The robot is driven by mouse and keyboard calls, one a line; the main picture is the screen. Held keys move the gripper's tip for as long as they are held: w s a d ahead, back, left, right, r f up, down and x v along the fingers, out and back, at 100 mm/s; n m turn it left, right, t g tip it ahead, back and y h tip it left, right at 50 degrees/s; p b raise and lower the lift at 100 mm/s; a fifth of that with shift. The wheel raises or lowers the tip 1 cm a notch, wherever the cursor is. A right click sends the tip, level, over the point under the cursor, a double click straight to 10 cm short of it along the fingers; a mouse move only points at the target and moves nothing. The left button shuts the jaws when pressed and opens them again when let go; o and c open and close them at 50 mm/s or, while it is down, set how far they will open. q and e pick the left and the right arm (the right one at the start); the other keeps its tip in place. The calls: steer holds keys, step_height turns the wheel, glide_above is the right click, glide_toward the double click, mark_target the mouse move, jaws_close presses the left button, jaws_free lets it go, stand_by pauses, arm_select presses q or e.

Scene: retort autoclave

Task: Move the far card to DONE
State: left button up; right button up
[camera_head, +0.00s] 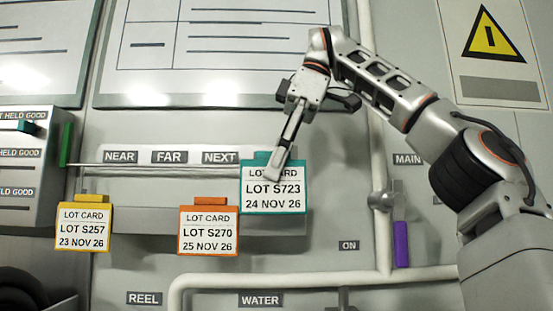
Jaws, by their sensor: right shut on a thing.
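Three lot cards are in the head view. The yellow card LOT S257 (83,229) is at the left, below and left of the NEAR label (121,157). The orange card LOT S270 (208,233) is below the FAR label (169,157) and NEXT label (220,157). The teal card LOT S723 (273,200) is right of the NEXT label and higher than the other two. My right gripper (273,173) points down and is shut on the teal card at its top edge, covering part of its heading. No DONE label shows. My left gripper is out of view.
A thin rail (155,165) with a green end piece (66,145) runs below the labels. White pipes (320,278) run below and right, with a valve (381,200) and a purple tag (401,244). A HELD GOOD box (22,170) stands at the left.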

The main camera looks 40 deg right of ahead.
steer(key=shift+w+d+f, duration=0.85)
steer(key=shift+w+d, duration=0.1)
steer(key=shift+w, duration=0.2)
steer(key=shift+w+d+f, duration=0.8)
steer(key=shift+w+d, duration=0.1)
steer(key=shift+w, duration=0.2)
steer(key=shift+f, duration=0.25)
steer(key=shift+f+b, duration=0.15)
steer(key=shift+b, duration=0.15)
steer(key=shift+f, duration=0.15)
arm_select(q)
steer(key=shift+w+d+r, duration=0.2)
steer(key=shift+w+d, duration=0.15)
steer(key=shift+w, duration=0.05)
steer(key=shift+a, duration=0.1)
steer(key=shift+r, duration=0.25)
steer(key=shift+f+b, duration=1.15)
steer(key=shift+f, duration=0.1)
arm_select(e)
steer(key=shift+f, duration=1.55)
